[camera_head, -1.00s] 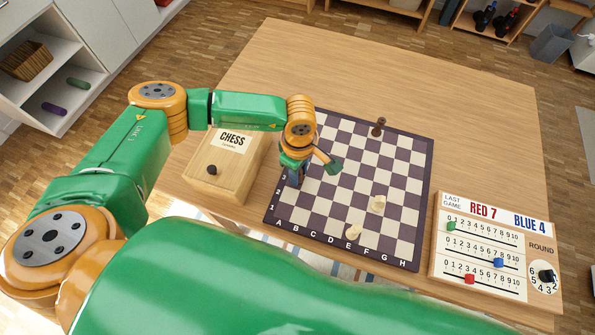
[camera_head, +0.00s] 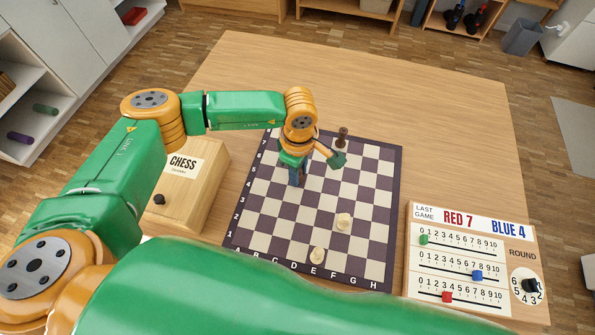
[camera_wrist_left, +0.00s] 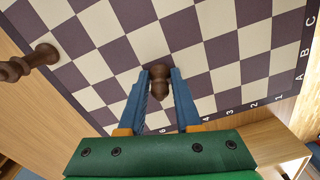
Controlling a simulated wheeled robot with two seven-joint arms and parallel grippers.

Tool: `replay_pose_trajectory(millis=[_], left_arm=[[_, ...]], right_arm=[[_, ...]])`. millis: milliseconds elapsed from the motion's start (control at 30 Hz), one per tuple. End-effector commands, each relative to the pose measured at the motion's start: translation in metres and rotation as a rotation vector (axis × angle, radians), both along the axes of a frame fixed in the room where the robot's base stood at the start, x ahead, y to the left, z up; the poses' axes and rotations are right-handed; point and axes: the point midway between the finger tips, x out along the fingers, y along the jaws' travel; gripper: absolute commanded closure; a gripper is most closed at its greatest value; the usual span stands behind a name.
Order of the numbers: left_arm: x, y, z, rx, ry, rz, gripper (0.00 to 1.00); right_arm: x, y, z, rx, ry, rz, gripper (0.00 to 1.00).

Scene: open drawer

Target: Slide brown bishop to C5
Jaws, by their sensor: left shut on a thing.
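The chessboard (camera_head: 385,165) lies on the wooden table. My left gripper (camera_head: 296,182) is low over the board's left-middle part. In the left wrist view the gripper (camera_wrist_left: 160,88) is shut on a dark brown piece (camera_wrist_left: 158,88), which stands between the blue fingers. I take it for the brown bishop. The fingers hide its sides, and its exact square is hard to tell. In the head view my wrist and fingers hide this piece. A second dark brown piece (camera_head: 342,137) stands near the far edge, and it also shows in the left wrist view (camera_wrist_left: 30,62). My right gripper is not in view.
Two cream pieces (camera_head: 343,221) (camera_head: 317,255) stand on the near side of the board. A wooden chess box (camera_head: 190,185) is left of the board. A scoreboard (camera_head: 470,260) with coloured sliders is at the right. The far table area is clear.

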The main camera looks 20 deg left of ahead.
Motion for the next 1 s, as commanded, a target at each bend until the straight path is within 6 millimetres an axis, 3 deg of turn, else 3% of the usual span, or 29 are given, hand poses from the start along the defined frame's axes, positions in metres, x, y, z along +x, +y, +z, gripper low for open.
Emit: replay_pose_trajectory(millis=[167, 200, 300, 633, 1000], left_arm=[[0.000, 0.000, 0.000, 0.000, 0.000, 0.000, 1.00], [0.000, 0.000, 0.000, 0.000, 0.000, 0.000, 0.57], [0.000, 0.000, 0.000, 0.000, 0.000, -0.001, 0.33], [0.000, 0.000, 0.003, -0.001, -0.002, -0.001, 0.33], [0.001, -0.001, 0.061, 0.000, -0.003, -0.001, 0.33]], right_arm=[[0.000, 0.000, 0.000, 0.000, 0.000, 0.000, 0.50], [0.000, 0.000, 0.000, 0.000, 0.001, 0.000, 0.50], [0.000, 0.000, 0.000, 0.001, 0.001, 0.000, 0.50], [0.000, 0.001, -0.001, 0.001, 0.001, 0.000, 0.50], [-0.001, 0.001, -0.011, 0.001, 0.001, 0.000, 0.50]])
